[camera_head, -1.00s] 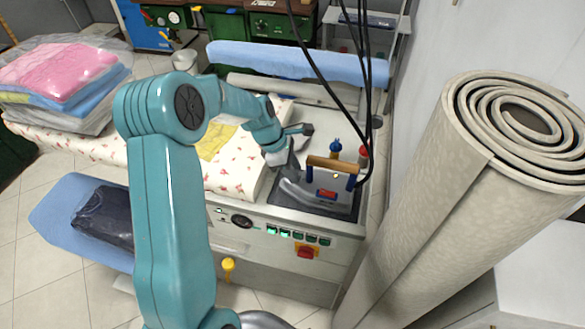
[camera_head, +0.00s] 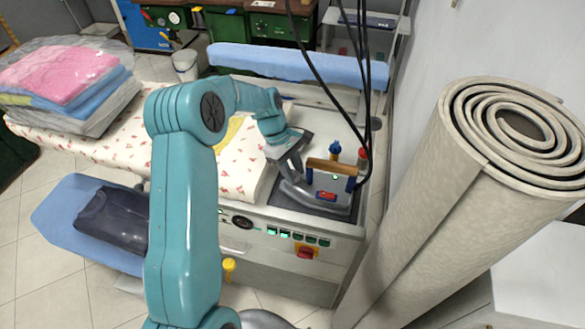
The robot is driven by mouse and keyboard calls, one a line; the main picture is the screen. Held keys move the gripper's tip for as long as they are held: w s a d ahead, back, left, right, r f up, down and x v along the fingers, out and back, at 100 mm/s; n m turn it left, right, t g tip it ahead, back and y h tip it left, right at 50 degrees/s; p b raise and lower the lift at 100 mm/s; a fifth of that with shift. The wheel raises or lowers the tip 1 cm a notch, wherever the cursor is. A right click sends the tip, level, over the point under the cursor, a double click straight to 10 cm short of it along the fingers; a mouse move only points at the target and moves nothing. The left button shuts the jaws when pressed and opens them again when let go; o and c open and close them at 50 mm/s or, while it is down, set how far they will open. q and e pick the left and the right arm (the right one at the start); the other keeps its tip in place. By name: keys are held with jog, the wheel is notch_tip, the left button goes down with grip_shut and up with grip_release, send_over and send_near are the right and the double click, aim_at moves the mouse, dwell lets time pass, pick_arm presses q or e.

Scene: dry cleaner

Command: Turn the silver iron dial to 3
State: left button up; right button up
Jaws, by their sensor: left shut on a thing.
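The silver iron (camera_head: 318,195) stands on a dark rest at the right end of the ironing table. It has a wooden handle (camera_head: 331,165) on blue posts and a red label on its side. My left gripper (camera_head: 294,168) reaches down from the left to the iron's left end, beside the handle. It is shut on a small part there, which fits the iron's dial. The fingers hide the dial, and its setting cannot be read. My right gripper is not in view.
Black cables (camera_head: 350,110) hang down to the iron. A blue-capped bottle (camera_head: 335,150) stands just behind the handle. A large carpet roll (camera_head: 430,200) stands close on the right. Bagged folded clothes (camera_head: 65,75) lie at the table's left end.

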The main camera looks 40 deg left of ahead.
pick_arm(q)
jog(key=shift+w+m+g, duration=0.1)
jog(key=shift+m+g, duration=0.4)
jog(key=shift+m, duration=0.8)
jog(key=o, duration=1.1)
jog(key=shift+c, duration=0.2)
jog(key=v, duration=1.6)
jog(key=shift+r, duration=0.2)
jog(key=shift+w, duration=0.15)
